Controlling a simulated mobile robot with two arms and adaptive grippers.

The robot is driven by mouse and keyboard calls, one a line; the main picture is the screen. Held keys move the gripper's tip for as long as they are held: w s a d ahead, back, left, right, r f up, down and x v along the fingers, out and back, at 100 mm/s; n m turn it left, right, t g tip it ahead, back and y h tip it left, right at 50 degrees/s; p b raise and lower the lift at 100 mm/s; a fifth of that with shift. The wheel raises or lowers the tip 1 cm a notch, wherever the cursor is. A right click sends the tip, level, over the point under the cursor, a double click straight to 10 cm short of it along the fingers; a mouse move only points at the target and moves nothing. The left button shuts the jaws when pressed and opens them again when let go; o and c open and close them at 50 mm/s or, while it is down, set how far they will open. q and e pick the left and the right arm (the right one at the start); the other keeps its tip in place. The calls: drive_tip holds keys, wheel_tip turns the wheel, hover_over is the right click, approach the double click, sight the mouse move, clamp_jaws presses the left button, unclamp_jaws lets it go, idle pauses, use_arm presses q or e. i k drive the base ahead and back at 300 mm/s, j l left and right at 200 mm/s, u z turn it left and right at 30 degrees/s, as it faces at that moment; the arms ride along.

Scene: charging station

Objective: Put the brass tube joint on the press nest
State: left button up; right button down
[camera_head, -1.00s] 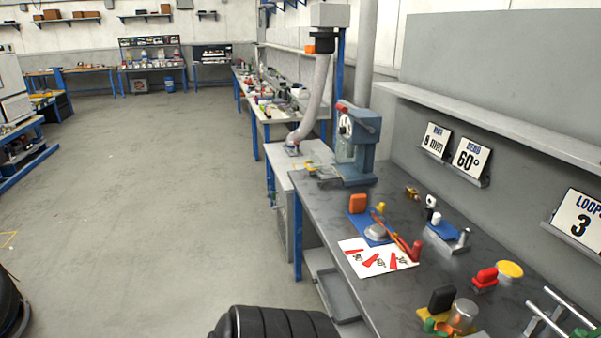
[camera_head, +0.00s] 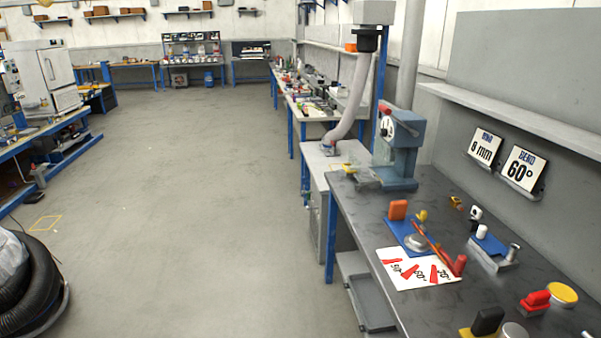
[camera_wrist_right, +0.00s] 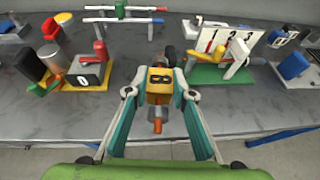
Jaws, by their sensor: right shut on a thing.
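In the right wrist view my right gripper (camera_wrist_right: 160,96) has its two teal fingers closed on a brass-yellow piece with dark openings, which looks like the brass tube joint (camera_wrist_right: 159,78). A copper-coloured stub shows below it. In the head view the blue-grey press (camera_head: 402,145) stands on the bench past the signs. Its low base plate (camera_head: 368,179) faces left; I cannot make out the nest clearly there. Neither gripper shows in the head view, and my left gripper is in no view.
The bench (camera_head: 365,225) holds a blue mat (camera_head: 399,227) with an orange block, a white card (camera_head: 418,270) with red marks, and a blue-topped fixture (camera_head: 490,246). Signs stand by the wall. The floor (camera_head: 210,200) left of the bench is open. A black ribbed hose (camera_head: 42,290) lies at lower left.

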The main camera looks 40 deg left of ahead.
sight(366, 174)
drive_tip(key=i+j+u, duration=0.5)
drive_tip(key=i+u, duration=0.3)
drive_tip(key=i, duration=0.15)
drive_tip(key=i+j, duration=0.15)
drive_tip(key=i, duration=0.4)
drive_tip(key=i+j, duration=0.15)
drive_tip(key=i, duration=0.45)
drive_tip(key=i+j, duration=0.15)
drive_tip(key=i, duration=0.4)
drive_tip(key=i+j, duration=0.15)
drive_tip(key=i, duration=0.45)
